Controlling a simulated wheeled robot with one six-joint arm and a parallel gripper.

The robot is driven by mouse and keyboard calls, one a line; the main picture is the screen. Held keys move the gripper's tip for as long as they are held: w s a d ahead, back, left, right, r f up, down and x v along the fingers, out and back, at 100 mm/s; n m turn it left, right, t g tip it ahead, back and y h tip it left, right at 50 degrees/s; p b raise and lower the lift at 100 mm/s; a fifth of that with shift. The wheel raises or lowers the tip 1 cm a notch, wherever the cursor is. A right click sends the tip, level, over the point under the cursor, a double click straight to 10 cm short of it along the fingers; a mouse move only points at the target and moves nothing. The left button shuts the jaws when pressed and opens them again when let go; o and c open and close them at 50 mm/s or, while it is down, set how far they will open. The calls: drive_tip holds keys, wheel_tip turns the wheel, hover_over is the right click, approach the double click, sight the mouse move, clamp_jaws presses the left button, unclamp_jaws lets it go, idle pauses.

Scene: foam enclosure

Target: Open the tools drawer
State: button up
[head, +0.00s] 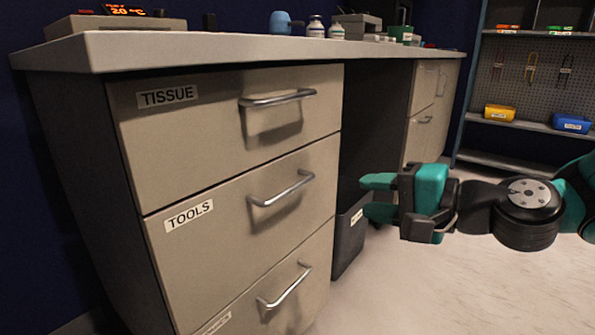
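The tools drawer (210,250) is the middle front of a beige cabinet in the head view, marked with a white TOOLS label (189,215). It looks shut, flush with the drawers above and below. Its silver bar handle (281,190) is at the right part of the front. My gripper (366,197) is to the right of the handle, apart from it, with its fingers pointing left. Its two teal fingers are spread with a gap between them, and nothing shows in the gap.
The tissue drawer (220,135) is above and another drawer (265,285) below, both shut with bar handles. A countertop (200,50) holds bottles and devices. A dark bin (348,240) stands right of the cabinet. Shelves (525,128) are at the back right. Floor at lower right is clear.

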sight(297, 188)
drive_tip(key=p+x, duration=0.4)
drive_tip(key=x, duration=0.3)
drive_tip(key=p+x, duration=0.5)
drive_tip(key=x, duration=0.3)
drive_tip(key=shift+w+a+f, duration=0.2)
drive_tip(key=shift+f, duration=0.1)
clamp_jaws()
